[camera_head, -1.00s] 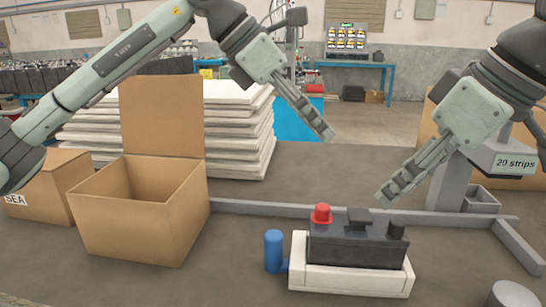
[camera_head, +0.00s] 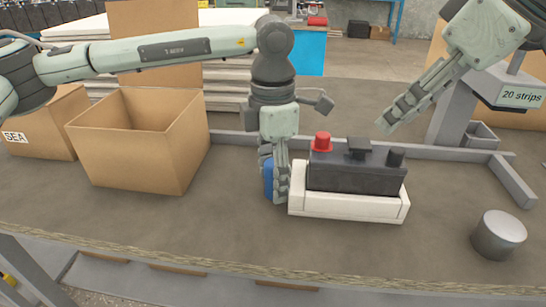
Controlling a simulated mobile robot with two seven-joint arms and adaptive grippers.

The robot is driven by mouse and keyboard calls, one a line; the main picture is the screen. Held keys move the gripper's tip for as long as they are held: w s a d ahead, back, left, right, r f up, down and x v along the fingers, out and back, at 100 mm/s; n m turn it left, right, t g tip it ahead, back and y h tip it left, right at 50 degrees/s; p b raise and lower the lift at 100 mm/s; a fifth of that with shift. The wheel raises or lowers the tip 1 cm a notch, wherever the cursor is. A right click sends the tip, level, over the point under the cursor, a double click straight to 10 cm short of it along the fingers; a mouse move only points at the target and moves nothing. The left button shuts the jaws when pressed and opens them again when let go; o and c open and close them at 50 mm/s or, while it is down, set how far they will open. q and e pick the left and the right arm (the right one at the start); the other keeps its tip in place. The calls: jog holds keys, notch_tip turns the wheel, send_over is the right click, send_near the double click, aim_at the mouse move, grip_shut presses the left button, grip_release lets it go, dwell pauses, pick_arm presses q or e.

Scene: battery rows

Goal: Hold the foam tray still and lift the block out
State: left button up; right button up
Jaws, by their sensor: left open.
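The white foam tray (camera_head: 345,206) lies on the workbench right of centre. The dark grey block (camera_head: 350,174), a battery with a red cap and black knobs on top, sits in it. A blue handle (camera_head: 268,179) stands at the tray's left end, partly hidden by my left gripper. My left gripper (camera_head: 277,197) points down at that handle, open, with its fingers close to the tray's left end; contact cannot be told. My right gripper (camera_head: 385,124) hangs above and behind the block, apart from it; its finger gap is hard to see.
An open cardboard box (camera_head: 130,155) stands at the left. A grey metal cylinder (camera_head: 498,235) stands at the right front. A low grey rail (camera_head: 440,153) runs behind the tray, and a stand with a "20 strips" sign (camera_head: 521,96) is at the right. The front of the bench is clear.

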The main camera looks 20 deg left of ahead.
pick_arm(q)
jog(key=shift+f, duration=0.55)
grip_shut()
dwell(1.0)
